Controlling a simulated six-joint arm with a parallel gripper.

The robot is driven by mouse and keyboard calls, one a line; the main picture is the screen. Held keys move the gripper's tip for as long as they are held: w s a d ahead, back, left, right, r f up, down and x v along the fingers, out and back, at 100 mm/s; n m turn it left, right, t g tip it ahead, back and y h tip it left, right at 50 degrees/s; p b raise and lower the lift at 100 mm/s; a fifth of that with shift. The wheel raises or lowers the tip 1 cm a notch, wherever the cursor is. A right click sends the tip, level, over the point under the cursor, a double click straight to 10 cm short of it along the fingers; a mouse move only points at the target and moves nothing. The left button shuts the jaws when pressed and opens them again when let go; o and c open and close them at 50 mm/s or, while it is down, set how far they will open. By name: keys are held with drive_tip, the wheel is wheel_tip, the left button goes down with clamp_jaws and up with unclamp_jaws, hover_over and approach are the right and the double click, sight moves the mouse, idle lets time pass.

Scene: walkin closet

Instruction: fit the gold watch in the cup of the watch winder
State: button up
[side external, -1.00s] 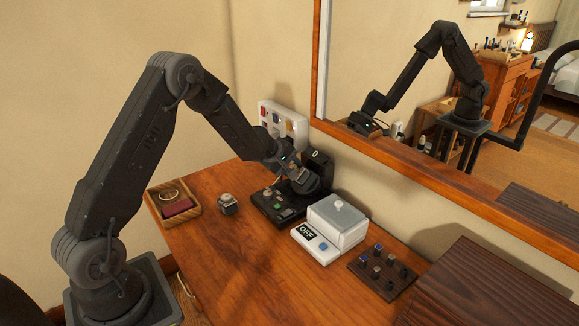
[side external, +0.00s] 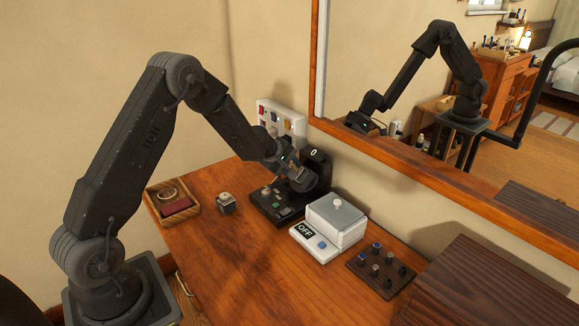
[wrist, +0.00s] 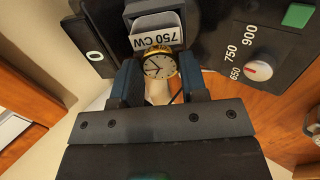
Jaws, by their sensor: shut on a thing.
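The gold watch (wrist: 159,66), with a round white face and gold rim, sits between the two blue-grey fingers of my gripper (wrist: 158,82) in the wrist view. The fingers are shut on it. Just beyond it is the dark cup (wrist: 150,10) of the watch winder, with a white label reading "750 CW". The watch is at the cup's mouth; how deep it sits I cannot tell. In the side view my gripper (side external: 297,180) is over the black watch winder (side external: 262,207), close against its upright part marked "0", and hides the watch and cup.
The winder has a dial (wrist: 258,71) and a green button (wrist: 297,15). A white box marked OFF (side external: 334,226) stands to its right, with a dark knob board (side external: 381,270) beyond. The front tabletop is clear.

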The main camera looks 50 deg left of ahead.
drive_tip(key=shift+w+f, duration=0.5)
drive_tip(key=shift+f, duration=0.05)
idle(0.9)
drive_tip(key=o, duration=1)
drive_tip(key=v, duration=1.4)
drive_tip(key=shift+f, duration=0.1)
